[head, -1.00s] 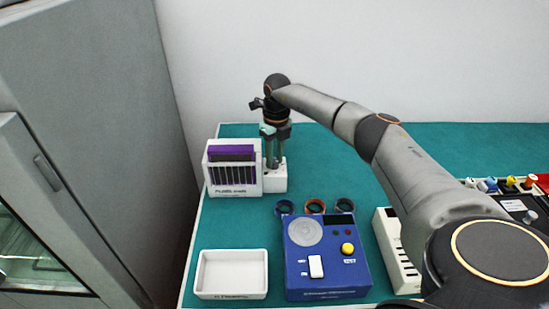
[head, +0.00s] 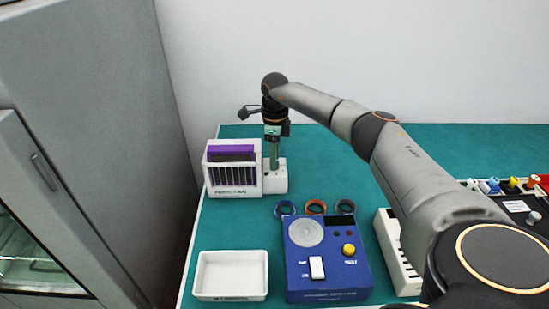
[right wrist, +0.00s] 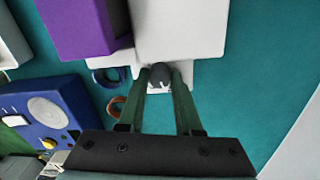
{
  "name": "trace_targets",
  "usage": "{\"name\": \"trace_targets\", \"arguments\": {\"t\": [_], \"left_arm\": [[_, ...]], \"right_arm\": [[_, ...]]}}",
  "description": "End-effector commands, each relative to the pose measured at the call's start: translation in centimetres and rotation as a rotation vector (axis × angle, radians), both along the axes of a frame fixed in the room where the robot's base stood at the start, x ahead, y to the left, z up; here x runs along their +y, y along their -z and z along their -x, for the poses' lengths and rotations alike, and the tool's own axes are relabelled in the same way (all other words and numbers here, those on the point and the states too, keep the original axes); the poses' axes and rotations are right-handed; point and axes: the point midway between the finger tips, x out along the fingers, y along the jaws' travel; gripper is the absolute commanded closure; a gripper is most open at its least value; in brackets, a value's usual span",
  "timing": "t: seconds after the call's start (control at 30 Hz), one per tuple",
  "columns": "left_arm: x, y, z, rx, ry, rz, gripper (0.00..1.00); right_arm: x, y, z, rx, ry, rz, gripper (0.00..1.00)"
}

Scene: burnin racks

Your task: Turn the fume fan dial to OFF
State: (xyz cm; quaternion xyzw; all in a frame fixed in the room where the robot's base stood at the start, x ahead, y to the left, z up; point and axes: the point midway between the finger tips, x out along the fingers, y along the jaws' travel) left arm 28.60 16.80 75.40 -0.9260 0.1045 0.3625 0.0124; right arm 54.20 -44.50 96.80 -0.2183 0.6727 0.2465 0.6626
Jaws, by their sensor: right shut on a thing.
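The fume fan dial (right wrist: 157,73) is a small dark knob on a white box (right wrist: 180,35). In the right wrist view it sits between the tips of my right gripper (right wrist: 160,79), which is shut on it. The dial's pointer and its OFF mark are too small to read. In the head view my right gripper (head: 274,163) points straight down at the white box (head: 275,184), and its fingers hide the dial. My left gripper is not in view.
A white rack with purple-topped cards (head: 232,188) stands close on the left of the box. In front are several coloured rings (head: 315,207), a blue device (head: 328,275) and an empty white tray (head: 231,296). The green table (head: 340,160) is clear to the right of the box.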

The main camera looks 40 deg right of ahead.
Motion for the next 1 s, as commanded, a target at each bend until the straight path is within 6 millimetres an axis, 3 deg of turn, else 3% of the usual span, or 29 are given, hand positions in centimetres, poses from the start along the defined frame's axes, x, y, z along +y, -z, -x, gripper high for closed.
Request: {"name": "trace_targets", "arguments": {"t": [0.5,0.53,0.8,1.0], "left_arm": [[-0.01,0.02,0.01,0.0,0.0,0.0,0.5],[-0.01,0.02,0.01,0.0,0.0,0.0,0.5],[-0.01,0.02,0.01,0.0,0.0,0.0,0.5],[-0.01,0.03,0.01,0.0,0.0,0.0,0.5]], "right_arm": [[-0.01,-0.08,-0.03,-0.001,-0.022,0.0,1.0],[-0.01,-0.08,-0.03,-0.001,-0.022,0.0,0.65],[-0.01,-0.05,-0.02,-0.001,-0.02,-0.001,0.36],[-0.01,-0.03,-0.01,0.0,-0.02,0.0,0.36]]}}
